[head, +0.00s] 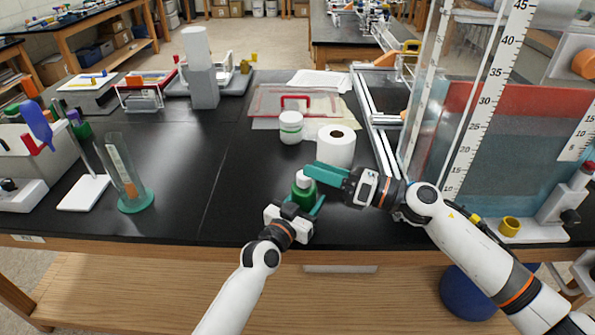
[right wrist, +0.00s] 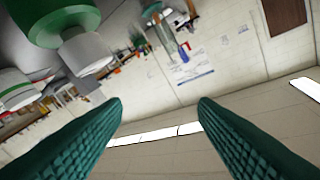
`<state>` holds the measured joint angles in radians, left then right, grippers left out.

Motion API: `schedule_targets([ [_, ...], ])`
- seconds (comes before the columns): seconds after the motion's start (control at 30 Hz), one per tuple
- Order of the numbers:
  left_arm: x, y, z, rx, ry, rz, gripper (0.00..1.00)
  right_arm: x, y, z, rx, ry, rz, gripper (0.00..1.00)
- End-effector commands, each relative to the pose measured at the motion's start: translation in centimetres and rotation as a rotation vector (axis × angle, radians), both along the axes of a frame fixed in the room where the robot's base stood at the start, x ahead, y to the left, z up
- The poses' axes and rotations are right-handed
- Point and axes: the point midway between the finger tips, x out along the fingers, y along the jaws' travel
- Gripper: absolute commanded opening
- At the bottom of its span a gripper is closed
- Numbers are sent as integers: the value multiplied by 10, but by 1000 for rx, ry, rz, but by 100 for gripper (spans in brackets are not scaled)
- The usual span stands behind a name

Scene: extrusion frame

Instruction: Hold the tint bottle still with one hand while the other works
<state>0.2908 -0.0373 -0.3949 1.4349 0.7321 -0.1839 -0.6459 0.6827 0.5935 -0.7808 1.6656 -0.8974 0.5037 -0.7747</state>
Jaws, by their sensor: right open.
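The tint bottle (head: 303,190), green with a white cap, stands upright on the black bench near its front edge. My left gripper (head: 305,203) is low at the bottle, with its teal fingers on either side of it; whether they press on it I cannot tell. My right gripper (head: 316,171) comes in from the right, with its teal fingers beside the bottle's cap. In the right wrist view its two fingers (right wrist: 160,108) are apart with nothing between them. The bottle's white cap (right wrist: 86,54) shows there at the upper left, outside the fingers.
A tall panel with a scale (head: 485,100) and rails stand to the right. A glass cylinder (head: 121,165) stands at left. The bench between is clear.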

Motion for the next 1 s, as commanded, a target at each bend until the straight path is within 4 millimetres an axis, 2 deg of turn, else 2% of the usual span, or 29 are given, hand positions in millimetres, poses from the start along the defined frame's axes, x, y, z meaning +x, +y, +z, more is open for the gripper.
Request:
schedule_targets([
  [0.03,0,0,-2,1,3,0,25,-4,-10,-13,-53,-93,-54,54],
  [0.2,0,0,-1,1,3,0,25,-6,-33,-39,-206,-299,-171,54],
  [0.33,0,0,-1,1,3,0,25,-6,-45,-48,-280,-385,-220,54],
  [0.47,0,0,-1,0,2,-1,25,-4,-46,-52,-309,-417,-236,54],
  [0.57,0,0,-1,0,2,-1,25,2,-37,-51,-309,-423,-238,54],
  [1.0,0,0,-1,0,2,0,25,48,33,-52,-308,-418,-236,54],
])
